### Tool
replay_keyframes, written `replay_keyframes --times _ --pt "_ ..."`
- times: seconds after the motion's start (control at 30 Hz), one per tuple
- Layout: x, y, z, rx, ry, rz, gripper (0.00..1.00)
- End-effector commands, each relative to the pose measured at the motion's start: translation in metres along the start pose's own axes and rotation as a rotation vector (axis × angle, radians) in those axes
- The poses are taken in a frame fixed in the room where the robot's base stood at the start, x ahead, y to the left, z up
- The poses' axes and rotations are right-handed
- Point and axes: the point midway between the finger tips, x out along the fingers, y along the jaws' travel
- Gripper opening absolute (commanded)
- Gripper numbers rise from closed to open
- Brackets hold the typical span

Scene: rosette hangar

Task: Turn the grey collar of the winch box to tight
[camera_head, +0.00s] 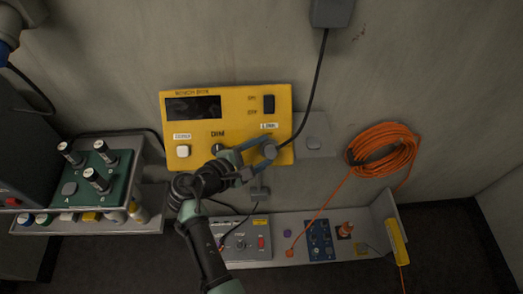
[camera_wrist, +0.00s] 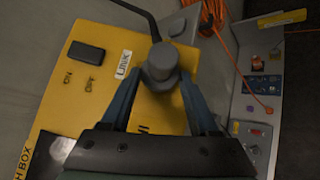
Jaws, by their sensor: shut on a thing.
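The yellow winch box (camera_head: 225,105) is mounted on the wall, with a dark display, a rocker switch, a pale square button and a DIM knob. Its grey collar (camera_head: 269,149) sits at the lower right, below a small white label, where the black cable meets the box. My gripper (camera_head: 262,150) reaches up from below and is shut on the collar. In the wrist view the round grey collar (camera_wrist: 160,64) stands between the two blue-grey fingers of my gripper (camera_wrist: 162,82). I cannot make out a tight mark or the collar's turn angle.
A black cable (camera_head: 315,90) runs from an upper grey box to the collar. An orange cable coil (camera_head: 383,149) hangs at right. A shelf (camera_head: 285,257) below holds a grey panel (camera_head: 240,238) and small items. A green knob unit (camera_head: 99,180) stands at left.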

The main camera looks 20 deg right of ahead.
Motion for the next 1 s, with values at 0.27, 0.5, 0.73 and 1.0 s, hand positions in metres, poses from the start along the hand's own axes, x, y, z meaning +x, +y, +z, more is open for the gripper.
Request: replay_keyframes --times 0.27,0.5,0.73,1.0 --pt "0.001 0.0 0.001 0.006 -0.001 -0.004 0.06" --pt "0.001 0.0 0.001 0.004 -0.001 -0.003 0.9" --pt "0.0 0.0 0.0 0.003 -0.001 -0.002 0.91" --pt "-0.02 -0.001 -0.001 0.002 0.002 0.001 0.91"
